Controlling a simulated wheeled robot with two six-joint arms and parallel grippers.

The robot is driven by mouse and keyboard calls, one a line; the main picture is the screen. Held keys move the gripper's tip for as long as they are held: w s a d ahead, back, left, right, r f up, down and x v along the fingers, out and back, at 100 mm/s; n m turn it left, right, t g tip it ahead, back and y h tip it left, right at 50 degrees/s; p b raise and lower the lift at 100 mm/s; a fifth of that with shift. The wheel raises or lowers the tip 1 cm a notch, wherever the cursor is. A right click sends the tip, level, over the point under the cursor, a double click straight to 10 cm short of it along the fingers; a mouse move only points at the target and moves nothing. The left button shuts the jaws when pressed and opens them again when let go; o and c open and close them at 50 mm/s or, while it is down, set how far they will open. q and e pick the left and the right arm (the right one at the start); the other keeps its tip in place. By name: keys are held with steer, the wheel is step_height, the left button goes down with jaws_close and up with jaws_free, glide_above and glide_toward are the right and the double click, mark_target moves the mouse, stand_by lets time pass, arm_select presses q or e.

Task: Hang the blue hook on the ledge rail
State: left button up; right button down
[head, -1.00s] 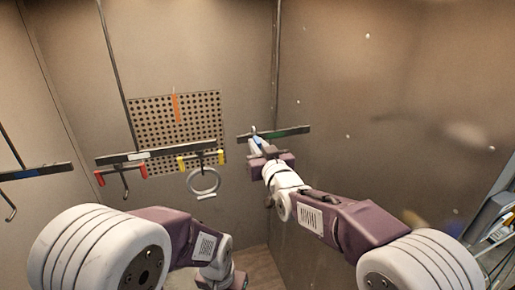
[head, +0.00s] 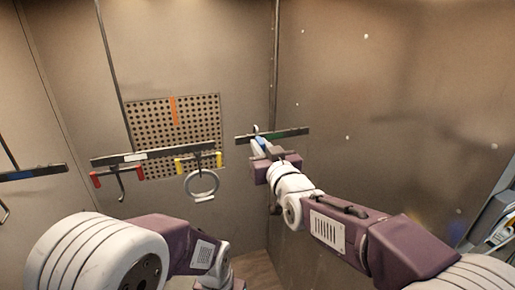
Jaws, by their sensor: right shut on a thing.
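The blue hook (head: 259,143) is small in the head view, with a pale curved tip showing at the dark rail (head: 289,133) that carries a green strip. My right gripper (head: 264,153) is shut on the hook, just in front of and below this rail. Whether the hook touches or rests on the rail cannot be told. My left gripper (head: 231,284) is low at the bottom edge, partly cut off, and its fingers do not show clearly.
A middle rail (head: 150,154) carries red and yellow pieces, a dark hook (head: 121,186) and a grey ring (head: 202,184). Another rail (head: 45,173) with a blue strip is at far left. A perforated panel (head: 190,108) is on the back wall. Equipment (head: 497,235) stands at right.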

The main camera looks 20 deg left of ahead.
steer(key=shift+b+v, duration=1.25)
steer(key=shift+v, duration=1.5)
